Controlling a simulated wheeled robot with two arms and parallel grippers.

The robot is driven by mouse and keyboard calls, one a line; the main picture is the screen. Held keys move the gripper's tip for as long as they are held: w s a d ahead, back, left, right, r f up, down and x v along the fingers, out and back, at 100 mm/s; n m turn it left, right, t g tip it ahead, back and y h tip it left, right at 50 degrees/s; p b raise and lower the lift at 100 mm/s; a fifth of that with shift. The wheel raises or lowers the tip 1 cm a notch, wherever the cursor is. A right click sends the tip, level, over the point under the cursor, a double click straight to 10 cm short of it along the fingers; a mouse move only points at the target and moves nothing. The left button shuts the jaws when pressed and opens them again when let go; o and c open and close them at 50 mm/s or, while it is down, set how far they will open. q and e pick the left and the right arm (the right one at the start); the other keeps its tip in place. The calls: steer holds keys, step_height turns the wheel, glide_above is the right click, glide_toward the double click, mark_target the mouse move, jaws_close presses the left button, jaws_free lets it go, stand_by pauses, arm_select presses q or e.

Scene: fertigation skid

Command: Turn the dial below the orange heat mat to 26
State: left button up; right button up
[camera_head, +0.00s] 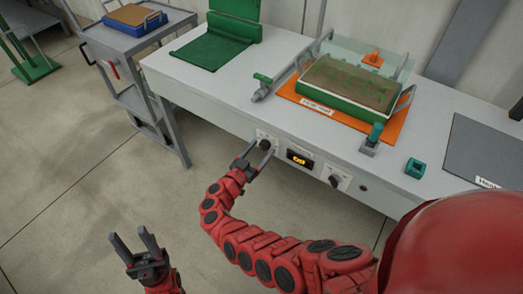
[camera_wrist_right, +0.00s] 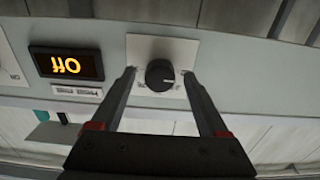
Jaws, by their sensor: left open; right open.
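The orange heat mat (camera_head: 397,128) lies on the bench under a green-sided tray. Along the bench front below are a black left dial (camera_head: 265,143), a display (camera_head: 299,158) and a right dial (camera_head: 336,181). My right gripper (camera_head: 257,158) is open in front of the left dial. In the right wrist view this dial (camera_wrist_right: 160,74) shows between the open fingertips (camera_wrist_right: 159,76), with gaps on both sides. A pale pointer mark shows on it. The display (camera_wrist_right: 66,64) appears upside down there and reads OFF. My left gripper (camera_head: 140,246) is open and empty, away from the bench.
A green mat (camera_head: 210,50) lies at the bench's left and a grey mat (camera_head: 490,148) at its right. A small valve (camera_head: 262,85) and a teal-topped fitting (camera_head: 373,138) stand near the orange mat. A grey cart (camera_head: 130,45) stands left. Floor around my left gripper is clear.

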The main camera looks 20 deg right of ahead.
jaws_close()
stand_by(0.3)
steer(key=m+b, duration=0.1)
steer(key=m, duration=0.1)
steer(key=m+b, duration=0.2)
steer(key=shift+f, duration=0.3)
steer(key=shift+m+b, duration=1)
steer(key=shift+m, duration=0.1)
steer(key=m+b, duration=0.9)
steer(key=shift+w+r, duration=0.1)
steer(key=shift+r+m+b, duration=0.25)
steer(key=shift+m+b, duration=1.15)
